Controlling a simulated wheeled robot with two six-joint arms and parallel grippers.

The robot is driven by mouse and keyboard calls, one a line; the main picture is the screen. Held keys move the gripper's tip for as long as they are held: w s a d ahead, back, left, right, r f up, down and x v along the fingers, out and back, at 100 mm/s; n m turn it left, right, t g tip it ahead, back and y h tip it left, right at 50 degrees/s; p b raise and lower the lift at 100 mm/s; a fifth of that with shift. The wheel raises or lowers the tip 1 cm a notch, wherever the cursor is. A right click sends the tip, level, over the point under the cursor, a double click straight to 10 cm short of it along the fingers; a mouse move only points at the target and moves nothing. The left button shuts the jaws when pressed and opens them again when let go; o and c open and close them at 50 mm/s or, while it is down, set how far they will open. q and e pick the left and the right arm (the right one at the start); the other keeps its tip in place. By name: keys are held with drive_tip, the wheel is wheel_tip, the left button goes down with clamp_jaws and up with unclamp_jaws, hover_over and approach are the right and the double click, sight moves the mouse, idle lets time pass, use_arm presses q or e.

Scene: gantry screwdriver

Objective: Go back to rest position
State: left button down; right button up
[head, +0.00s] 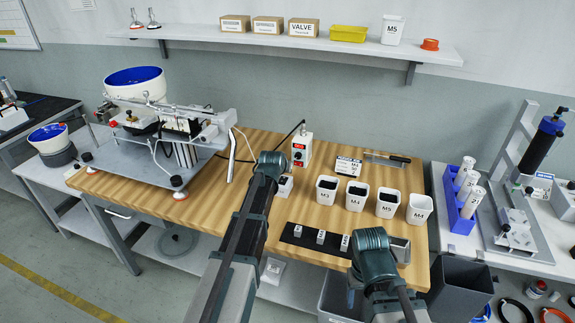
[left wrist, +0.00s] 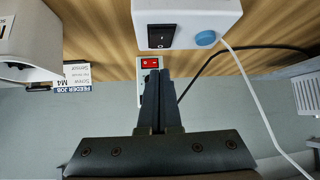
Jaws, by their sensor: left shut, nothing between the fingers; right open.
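My left arm reaches in over the wooden workbench (head: 205,209). Its wrist hides the left gripper's fingers in the head view. That box also shows beside the left wrist in the head view (head: 285,186). My right gripper (head: 401,249) is open near the bench's front edge, right of the dark strip with small blocks. Its fingertips are only partly clear.
White cups labelled M3 (head: 327,190), M4, M5 and another stand behind the right gripper. A screw-feeder machine (head: 165,130) fills the bench's left end. A blue rack (head: 459,205) is at right.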

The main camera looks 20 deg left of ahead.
use_arm(q)
drive_tip(key=s+d+m+g+h+p, duration=0.1)
drive_tip(key=s+d+m+g+p, duration=0.35)
drive_tip(key=s+d, duration=1.1)
drive_tip(key=s+d+r+g+p, duration=0.1)
drive_tip(key=s+d+g+p, duration=0.1)
drive_tip(key=s, duration=0.9)
drive_tip(key=s+d+r+g+y+p, duration=0.1)
drive_tip(key=s+d+r+g+p, duration=0.1)
drive_tip(key=s, duration=0.9)
drive_tip(key=shift+d+r+g+y+p, duration=0.2)
drive_tip(key=shift+d+g+y+p, duration=0.1)
drive_tip(key=shift+g+p, duration=0.6)
